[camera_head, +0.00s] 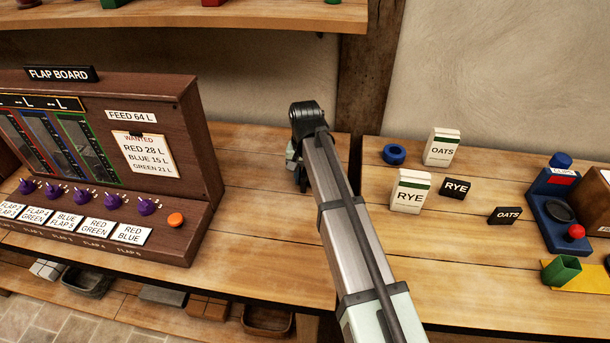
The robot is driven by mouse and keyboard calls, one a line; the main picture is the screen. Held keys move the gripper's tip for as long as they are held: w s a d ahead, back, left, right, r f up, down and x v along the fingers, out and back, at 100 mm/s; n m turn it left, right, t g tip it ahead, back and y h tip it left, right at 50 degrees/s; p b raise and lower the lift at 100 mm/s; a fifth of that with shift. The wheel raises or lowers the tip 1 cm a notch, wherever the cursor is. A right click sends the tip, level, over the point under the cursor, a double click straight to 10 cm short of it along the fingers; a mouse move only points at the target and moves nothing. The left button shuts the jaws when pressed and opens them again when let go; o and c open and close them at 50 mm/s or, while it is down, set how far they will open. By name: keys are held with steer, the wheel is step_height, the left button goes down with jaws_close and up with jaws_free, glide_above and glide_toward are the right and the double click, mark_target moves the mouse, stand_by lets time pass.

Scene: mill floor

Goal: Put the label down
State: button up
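My gripper (297,168) is over the left bench, just right of the flap board (190,140). My own arm and wrist hide most of it, so I cannot tell whether it is open or shut, or whether it holds a label. On the right bench a black RYE label (456,188) stands beside the white RYE packet (411,191). A black OATS label (504,215) stands further right, apart from the white OATS packet (441,147). Several white labels, such as RED BLUE (132,234), sit along the board's front below purple knobs.
A blue device with a red knob (575,232) and a green cup (561,270) stand at the right. A gap separates the benches. Bare wood is free right of the flap board and at the right bench's front.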

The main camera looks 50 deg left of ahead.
steer(key=shift+o, duration=1)
steer(key=shift+r, duration=0.15)
step_height(320, 180, up, 12)
steer(key=shift+r, duration=0.1)
